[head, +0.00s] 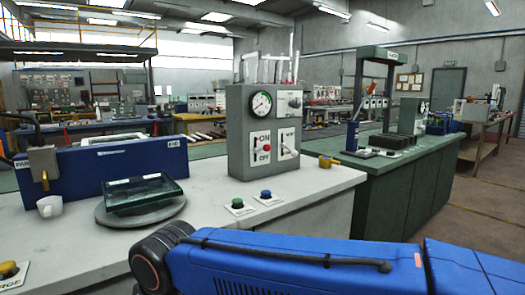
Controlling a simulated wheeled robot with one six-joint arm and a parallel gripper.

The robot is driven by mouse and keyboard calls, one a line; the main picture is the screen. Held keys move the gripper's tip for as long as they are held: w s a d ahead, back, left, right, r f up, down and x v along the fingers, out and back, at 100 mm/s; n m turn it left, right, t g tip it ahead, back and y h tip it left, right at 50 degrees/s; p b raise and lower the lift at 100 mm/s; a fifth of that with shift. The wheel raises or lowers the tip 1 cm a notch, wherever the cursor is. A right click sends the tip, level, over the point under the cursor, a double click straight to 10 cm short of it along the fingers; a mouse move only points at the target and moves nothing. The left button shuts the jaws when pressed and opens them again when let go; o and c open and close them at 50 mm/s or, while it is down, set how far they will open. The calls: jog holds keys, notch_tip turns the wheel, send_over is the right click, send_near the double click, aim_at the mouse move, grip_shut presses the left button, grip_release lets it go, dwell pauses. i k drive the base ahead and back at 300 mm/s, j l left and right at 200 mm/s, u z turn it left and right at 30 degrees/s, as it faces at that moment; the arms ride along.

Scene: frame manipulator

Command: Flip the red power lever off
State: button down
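The red power lever (267,147) is on the front of a grey control box (236,150) that stands on the white counter. A white plate behind it reads ON above and OFF below. The red knob shows between the two words, and it is too small to tell which way the lever is set. My blue arm link crosses the bottom right of the head view, in front of the counter. My gripper is not in view.
A second lever with a pale knob (294,153) sits just right of the red one. A gauge (261,105) is above. Green (237,204) and blue (266,194) buttons sit in front of the box. A glass-topped tray (143,192) and blue panel (80,172) stand left.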

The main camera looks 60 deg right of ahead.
aim_at(267, 148)
jog(key=z, duration=1.75)
